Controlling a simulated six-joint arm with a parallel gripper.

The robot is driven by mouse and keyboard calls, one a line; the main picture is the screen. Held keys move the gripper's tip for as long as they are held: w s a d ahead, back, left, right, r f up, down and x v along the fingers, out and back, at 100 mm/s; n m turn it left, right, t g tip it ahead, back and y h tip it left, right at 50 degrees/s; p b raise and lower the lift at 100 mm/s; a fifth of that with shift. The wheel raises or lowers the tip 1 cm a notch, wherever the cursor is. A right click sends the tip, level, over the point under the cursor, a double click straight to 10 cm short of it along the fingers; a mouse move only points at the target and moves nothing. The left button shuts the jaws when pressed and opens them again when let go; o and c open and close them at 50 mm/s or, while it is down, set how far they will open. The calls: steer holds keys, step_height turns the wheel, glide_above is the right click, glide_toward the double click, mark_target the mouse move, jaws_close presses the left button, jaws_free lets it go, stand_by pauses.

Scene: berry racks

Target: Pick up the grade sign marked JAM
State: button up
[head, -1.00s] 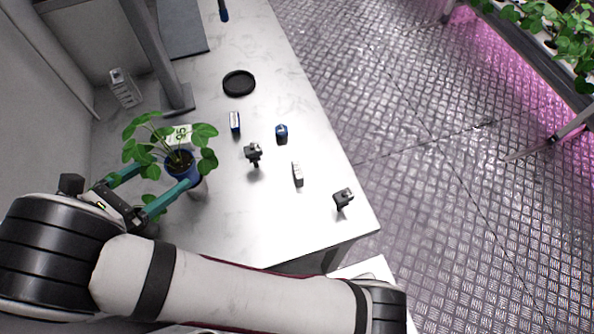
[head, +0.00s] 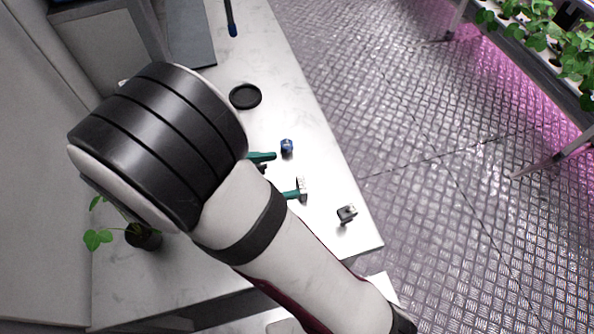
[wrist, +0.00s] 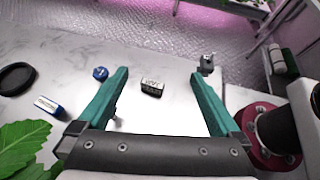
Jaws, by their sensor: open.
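A small block-shaped sign (wrist: 152,87) with dark lettering on a pale face stands on the table in the wrist view. Its lettering is too small to read surely; it is the likely JAM sign. It also shows as a small pale block (head: 303,187) in the head view, beside one green fingertip. My gripper (wrist: 160,73) is open and empty, with its green fingers on either side of the sign in the picture. I cannot tell how far above the table they are. In the head view my gripper (head: 288,173) is partly hidden behind my arm.
A blue item (wrist: 100,73) sits left of the sign. A grey clip-like piece (wrist: 207,62) stands to the right. A blue-and-white box (wrist: 47,106) and black dish (wrist: 16,79) lie further left. Plant leaves (wrist: 22,145) fill the lower left corner. A potted plant (head: 143,236) shows below my arm.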

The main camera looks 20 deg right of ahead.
glide_toward(299, 186)
steer(key=d, duration=0.1)
steer(key=d+f, duration=0.1)
steer(key=d, duration=0.1)
steer(key=shift+s+d+f, duration=0.1)
steer(key=shift+s, duration=0.05)
steer(key=shift+d+f, duration=0.15)
steer(key=shift+f, duration=0.2)
steer(key=x, duration=0.4)
steer(key=w+x, duration=0.1)
steer(key=x, duration=0.2)
steer(key=c, duration=1.4)
